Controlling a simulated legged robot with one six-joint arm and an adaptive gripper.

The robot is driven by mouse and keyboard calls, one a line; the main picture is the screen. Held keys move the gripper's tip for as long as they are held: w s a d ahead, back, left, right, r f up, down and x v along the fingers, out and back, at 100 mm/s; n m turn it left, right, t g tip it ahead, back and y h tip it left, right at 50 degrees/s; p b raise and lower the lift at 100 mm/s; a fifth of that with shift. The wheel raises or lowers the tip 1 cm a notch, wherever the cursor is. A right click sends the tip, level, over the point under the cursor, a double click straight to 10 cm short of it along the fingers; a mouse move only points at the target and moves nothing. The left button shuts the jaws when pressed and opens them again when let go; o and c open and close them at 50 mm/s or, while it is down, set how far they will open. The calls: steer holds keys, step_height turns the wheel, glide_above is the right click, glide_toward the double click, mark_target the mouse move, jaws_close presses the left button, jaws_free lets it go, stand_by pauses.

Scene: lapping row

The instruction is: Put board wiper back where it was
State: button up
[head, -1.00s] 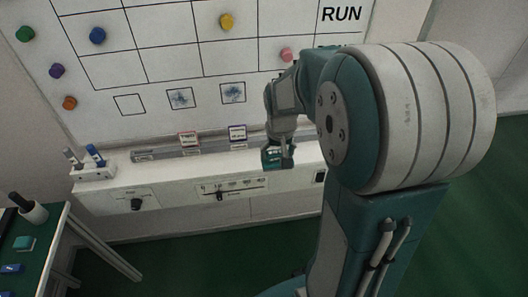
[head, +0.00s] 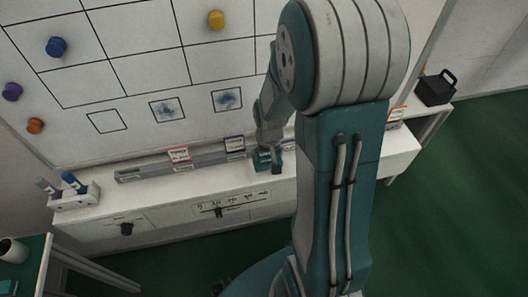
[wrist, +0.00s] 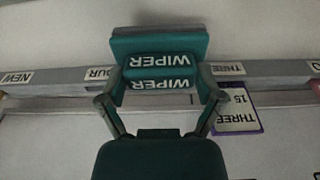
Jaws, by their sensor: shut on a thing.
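The board wiper (wrist: 160,68) is a teal block with white WIPER lettering, upside down in the wrist view. My gripper (wrist: 158,92) is shut on it, one finger on each side. In the head view my gripper (head: 268,160) is low in front of the whiteboard, at the grey rail (head: 145,173) along its foot. The wrist view shows the wiper over the rail (wrist: 60,78), between the label ending in OUR (wrist: 101,73) and the label THREE (wrist: 228,68). I cannot tell whether the wiper touches the rail.
A purple-edged THREE card (wrist: 238,113) stands close by the right finger. Two cards (head: 179,154) (head: 234,145) stand on the rail. The whiteboard (head: 130,125) has blue smudges in two squares. A pen holder (head: 75,198) sits left on the white ledge, and a black box (head: 436,88) far right.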

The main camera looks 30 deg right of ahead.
mark_target(267, 160)
steer(key=shift+f, duration=1.45)
steer(key=o, duration=0.8)
steer(key=shift+c, duration=0.2)
step_height(267, 160, up, 12)
steer(key=s, duration=0.1)
steer(key=s+a+r+n+t, duration=0.3)
steer(key=s+a+r, duration=0.7)
steer(key=r, duration=0.4)
steer(key=shift+s+a+t, duration=0.4)
steer(key=shift+s+t, duration=0.2)
steer(key=shift+s, duration=0.25)
